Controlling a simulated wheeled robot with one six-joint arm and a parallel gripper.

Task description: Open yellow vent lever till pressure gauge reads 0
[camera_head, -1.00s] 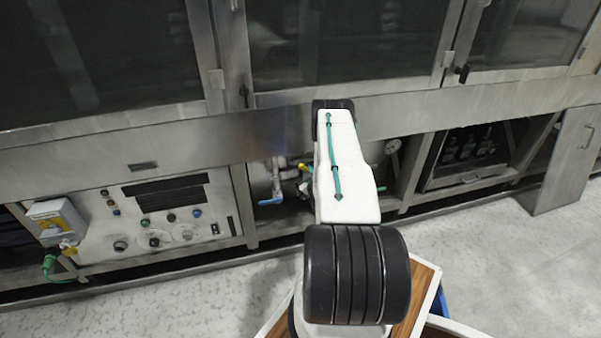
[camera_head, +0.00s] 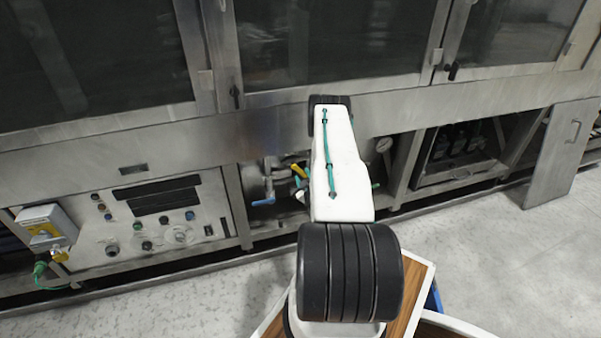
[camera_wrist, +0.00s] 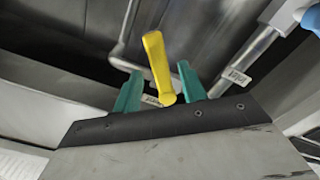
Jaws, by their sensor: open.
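The yellow vent lever (camera_wrist: 157,62) stands nearly upright in the wrist view, leaning a little left at its top. My gripper (camera_wrist: 160,88) is open, with its two green fingers on either side of the lever's lower part. I cannot tell whether either finger touches it. In the head view a small part of the yellow lever (camera_head: 298,171) shows just left of my arm. The pressure gauge (camera_head: 384,145) is a small round dial right of my arm, and its reading is too small to make out.
A blue-handled valve (camera_head: 263,202) sits left of the lever on the pipework. A control panel (camera_head: 150,215) with knobs is further left. The metal frame's lower beam (camera_head: 200,150) runs above the recess. An open metal door (camera_head: 563,150) stands at the right, with clear floor before it.

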